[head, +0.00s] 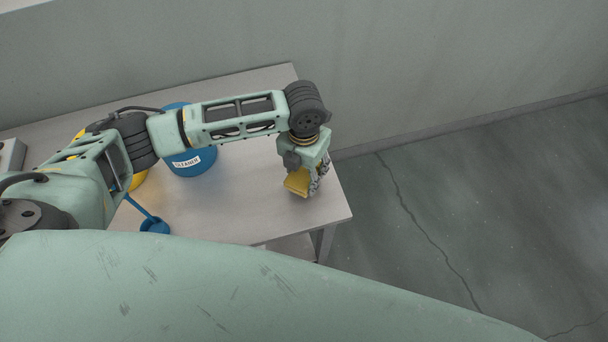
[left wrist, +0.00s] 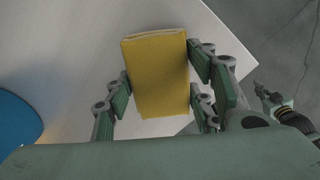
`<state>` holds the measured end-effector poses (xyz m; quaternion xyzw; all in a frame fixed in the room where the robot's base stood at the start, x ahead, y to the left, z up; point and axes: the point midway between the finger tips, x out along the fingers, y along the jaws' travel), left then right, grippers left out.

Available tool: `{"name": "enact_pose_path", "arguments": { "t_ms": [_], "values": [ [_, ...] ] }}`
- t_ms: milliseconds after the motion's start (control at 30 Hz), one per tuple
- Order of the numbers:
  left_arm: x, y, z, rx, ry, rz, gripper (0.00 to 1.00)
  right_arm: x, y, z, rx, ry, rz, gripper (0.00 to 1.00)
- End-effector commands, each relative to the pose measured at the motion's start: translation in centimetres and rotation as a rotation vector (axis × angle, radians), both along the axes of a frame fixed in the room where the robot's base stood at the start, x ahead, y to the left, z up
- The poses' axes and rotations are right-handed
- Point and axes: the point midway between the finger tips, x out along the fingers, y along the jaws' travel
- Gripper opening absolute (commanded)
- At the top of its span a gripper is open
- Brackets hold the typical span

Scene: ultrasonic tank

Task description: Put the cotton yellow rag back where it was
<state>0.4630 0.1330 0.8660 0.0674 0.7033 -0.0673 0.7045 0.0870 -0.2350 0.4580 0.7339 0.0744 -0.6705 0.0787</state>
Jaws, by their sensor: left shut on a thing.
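The yellow rag (left wrist: 158,75) is a folded rectangular pad between the fingers of my left gripper (left wrist: 160,88) in the left wrist view. The fingers close on it from both sides. In the head view, the rag (head: 297,182) shows partly under my left gripper (head: 307,188), near the right end of the grey table (head: 240,215). I cannot tell whether the rag touches the tabletop.
A blue container labelled CLEANER (head: 190,165) stands on the table to the left, beside a yellow object (head: 139,181) partly hidden by my arm. A blue scoop-like tool (head: 154,226) lies at the front edge. Tabletop between the container and the gripper is clear.

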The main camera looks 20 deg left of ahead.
Motion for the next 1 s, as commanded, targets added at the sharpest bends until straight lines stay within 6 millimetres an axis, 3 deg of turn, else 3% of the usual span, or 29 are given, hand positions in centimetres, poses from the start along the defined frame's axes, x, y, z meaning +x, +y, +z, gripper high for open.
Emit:
{"name": "enact_pose_path", "arguments": {
  "t_ms": [200, 600, 633, 833, 1000],
  "values": [
    [-0.2, -0.1, -2.8, 0.001, 0.004, 0.000, 0.29, 0.0, -0.3, 0.9, -0.003, -0.001, 0.000, 0.00],
    [-0.1, -0.1, -3.4, 0.000, 0.002, -0.001, 0.29, 0.1, -0.3, 0.6, -0.003, -0.001, -0.001, 0.00],
    [-0.1, -0.1, -3.4, 0.000, 0.001, -0.001, 0.52, 0.1, -0.3, 0.7, -0.003, -0.001, -0.001, 0.00],
    [-0.1, -0.1, -3.4, 0.000, 0.002, -0.001, 0.69, 0.1, 0.0, 0.7, 0.000, -0.001, -0.003, 0.00],
    [-0.1, -0.1, -3.3, 0.000, 0.002, -0.001, 0.69, 0.1, 0.3, 0.7, 0.003, -0.002, -0.004, 0.00]
  ]
}}
